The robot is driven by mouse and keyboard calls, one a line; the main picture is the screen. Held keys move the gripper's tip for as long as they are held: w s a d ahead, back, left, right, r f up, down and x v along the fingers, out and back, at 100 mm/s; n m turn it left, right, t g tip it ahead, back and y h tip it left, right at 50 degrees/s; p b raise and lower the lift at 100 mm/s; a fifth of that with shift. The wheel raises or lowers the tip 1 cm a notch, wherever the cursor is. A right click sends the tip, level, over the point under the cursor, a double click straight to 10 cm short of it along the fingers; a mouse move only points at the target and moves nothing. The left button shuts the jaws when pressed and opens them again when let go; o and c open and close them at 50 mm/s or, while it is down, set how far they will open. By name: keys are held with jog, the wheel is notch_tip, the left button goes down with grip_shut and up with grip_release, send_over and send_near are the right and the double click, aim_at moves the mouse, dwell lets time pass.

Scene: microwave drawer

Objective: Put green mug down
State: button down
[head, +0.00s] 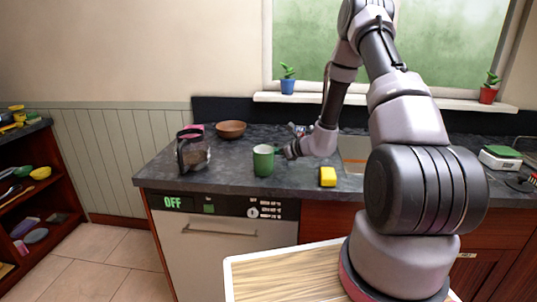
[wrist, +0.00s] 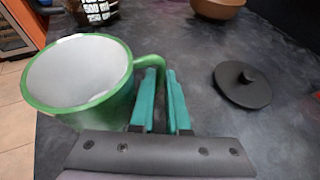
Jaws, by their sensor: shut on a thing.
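The green mug (head: 263,161) is upright at the front part of the dark counter (head: 225,172), above the dishwasher. In the wrist view the mug (wrist: 85,75) is large at the left, with a pale, empty-looking inside and its handle toward my gripper. My gripper (wrist: 160,75) has its two teal fingers close together at the handle, shut on it. In the head view my gripper (head: 285,152) is at the mug's right side. I cannot tell whether the mug's base touches the counter.
A glass coffee pot (head: 193,152) stands left of the mug, and a brown bowl (head: 231,129) behind. A yellow sponge (head: 327,177) lies to the right, near the sink (head: 353,150). A black round lid (wrist: 243,84) lies on the counter right of my fingers.

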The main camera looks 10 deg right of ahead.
jog(key=shift+f, duration=0.15)
jog(key=c, duration=0.9)
grip_release()
